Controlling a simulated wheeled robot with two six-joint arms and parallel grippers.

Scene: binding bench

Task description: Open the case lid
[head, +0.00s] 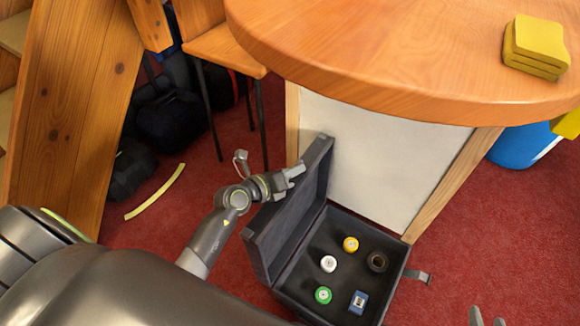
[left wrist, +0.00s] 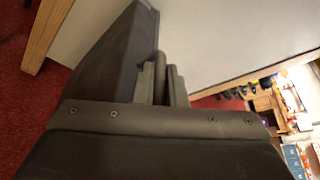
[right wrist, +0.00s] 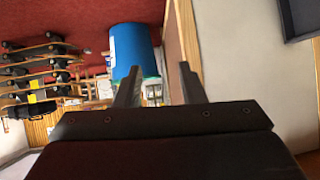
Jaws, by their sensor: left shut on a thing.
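The dark grey case (head: 330,262) sits on the red carpet with its lid (head: 290,220) raised steeply on the left side. Inside the case are a yellow roll (head: 350,244), a white roll (head: 328,263), a green roll (head: 323,295), a dark ring (head: 377,262) and a blue item (head: 359,302). My left gripper (head: 295,171) is at the lid's upper edge, shut on it. In the left wrist view the fingers (left wrist: 162,85) close at the lid (left wrist: 118,65). My right gripper (head: 487,318) is at the bottom right, away from the case; the right wrist view shows its fingers (right wrist: 158,85) apart and empty.
A blue bin (head: 525,143) is at right. A latch (head: 418,276) sticks out from the case's right side.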

